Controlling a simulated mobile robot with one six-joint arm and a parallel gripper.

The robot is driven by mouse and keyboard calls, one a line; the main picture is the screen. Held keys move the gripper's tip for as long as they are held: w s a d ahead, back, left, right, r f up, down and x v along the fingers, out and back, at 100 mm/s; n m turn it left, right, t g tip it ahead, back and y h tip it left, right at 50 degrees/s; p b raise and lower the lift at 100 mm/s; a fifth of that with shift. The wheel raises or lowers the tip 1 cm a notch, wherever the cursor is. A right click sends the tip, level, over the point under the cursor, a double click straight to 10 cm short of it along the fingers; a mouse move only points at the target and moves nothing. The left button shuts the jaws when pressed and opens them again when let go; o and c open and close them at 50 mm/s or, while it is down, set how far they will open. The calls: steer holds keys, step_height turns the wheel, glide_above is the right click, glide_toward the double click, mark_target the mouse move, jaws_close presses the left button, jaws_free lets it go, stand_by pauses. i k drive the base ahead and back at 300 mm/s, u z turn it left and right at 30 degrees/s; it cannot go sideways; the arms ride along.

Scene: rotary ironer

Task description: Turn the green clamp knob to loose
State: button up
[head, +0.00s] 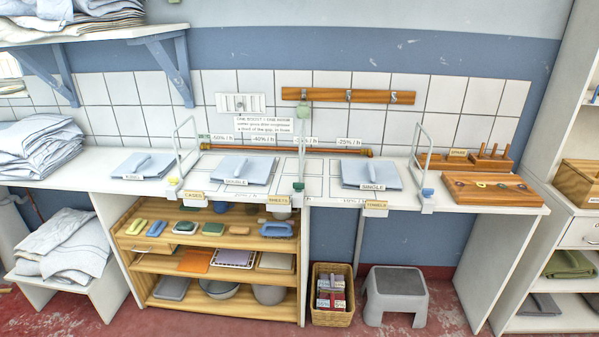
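Three thin upright frames stand along the counter (330,190). A small greenish knob (298,186) sits on the front clamp of the middle frame, at the counter's front edge. It is too small to tell whether it is tight or loose. The left frame's clamp has a yellow knob (173,181) and the right frame's clamp has a blue one (427,192). A pale green block (304,109) shows above the middle frame, near the hook rail. My gripper is not in view.
Folded blue cloths (371,174) lie on the counter between the frames. A wooden tray (490,188) lies at the right. Below stand a wooden shelf unit (160,265), a wicker basket (333,308) and a grey step stool (396,290). Red floor shows in front.

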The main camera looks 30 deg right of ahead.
mark_target(298, 187)
steer(key=u, duration=0.4)
steer(key=i, duration=0.9)
steer(key=u, duration=0.15)
